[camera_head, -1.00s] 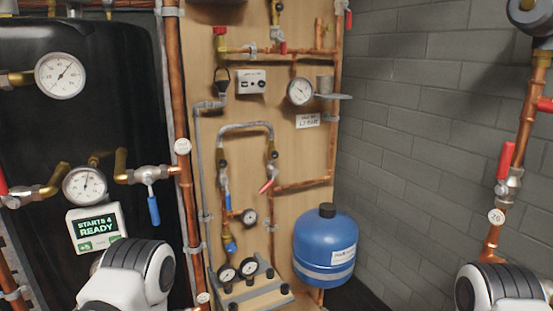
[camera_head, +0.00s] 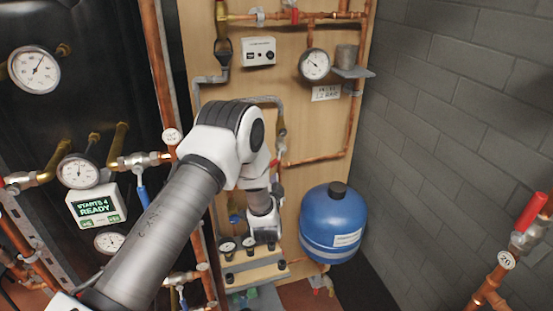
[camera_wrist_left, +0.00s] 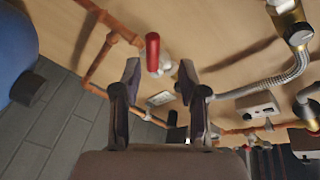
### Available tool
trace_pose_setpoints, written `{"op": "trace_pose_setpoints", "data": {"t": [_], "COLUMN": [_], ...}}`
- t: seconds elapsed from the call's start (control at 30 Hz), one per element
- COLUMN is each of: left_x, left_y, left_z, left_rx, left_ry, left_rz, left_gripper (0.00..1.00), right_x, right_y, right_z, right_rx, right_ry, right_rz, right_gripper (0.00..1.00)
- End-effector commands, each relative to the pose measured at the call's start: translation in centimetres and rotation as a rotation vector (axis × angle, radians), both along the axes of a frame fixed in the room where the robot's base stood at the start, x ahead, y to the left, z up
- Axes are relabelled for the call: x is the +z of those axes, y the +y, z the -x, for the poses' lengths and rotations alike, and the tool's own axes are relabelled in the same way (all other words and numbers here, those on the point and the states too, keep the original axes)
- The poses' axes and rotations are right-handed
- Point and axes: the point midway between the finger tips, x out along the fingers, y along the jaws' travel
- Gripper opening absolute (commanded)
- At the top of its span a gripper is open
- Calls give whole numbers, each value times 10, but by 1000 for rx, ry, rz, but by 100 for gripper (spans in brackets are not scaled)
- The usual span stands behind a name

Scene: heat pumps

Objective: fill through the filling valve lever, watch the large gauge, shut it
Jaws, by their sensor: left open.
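The red filling valve lever (camera_wrist_left: 152,52) is in the left wrist view, just beyond and between the fingertips of my left gripper (camera_wrist_left: 160,75). The gripper is open, with a finger on either side of the lever's line and no visible contact. In the head view my left arm covers most of the valve area, and only a bit of the red lever (camera_head: 277,162) shows beside it. The large gauge (camera_head: 314,65) has a white dial and hangs on the board at the upper right, unobstructed; its reading is too small to tell. My right gripper is not in view.
A blue tank (camera_head: 333,225) stands right of my left wrist. A label plate (camera_head: 326,93) and a shelf with a cup (camera_head: 347,58) sit near the gauge. Copper pipes (camera_head: 325,157) cross the board. A display (camera_head: 95,206) reads "STARTS 4 READY".

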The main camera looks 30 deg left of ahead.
Motion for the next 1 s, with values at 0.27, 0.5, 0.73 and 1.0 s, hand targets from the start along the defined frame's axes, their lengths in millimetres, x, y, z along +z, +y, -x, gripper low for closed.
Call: {"op": "trace_pose_setpoints", "data": {"t": [0.27,0.5,0.73,1.0], "left_x": [1,-1,0,1], "left_y": [24,26,26,26], "left_z": [-40,-44,-44,-44], "left_rx": [-1,-1,-1,-2], "left_ry": [0,1,1,7], "left_rz": [1,2,2,-5], "left_gripper": [42,42,0,0], "right_x": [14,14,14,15], "right_y": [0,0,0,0], "right_z": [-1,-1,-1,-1], "right_rx": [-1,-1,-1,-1], "right_ry": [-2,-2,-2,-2], "right_rz": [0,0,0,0], "right_gripper": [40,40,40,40]}}
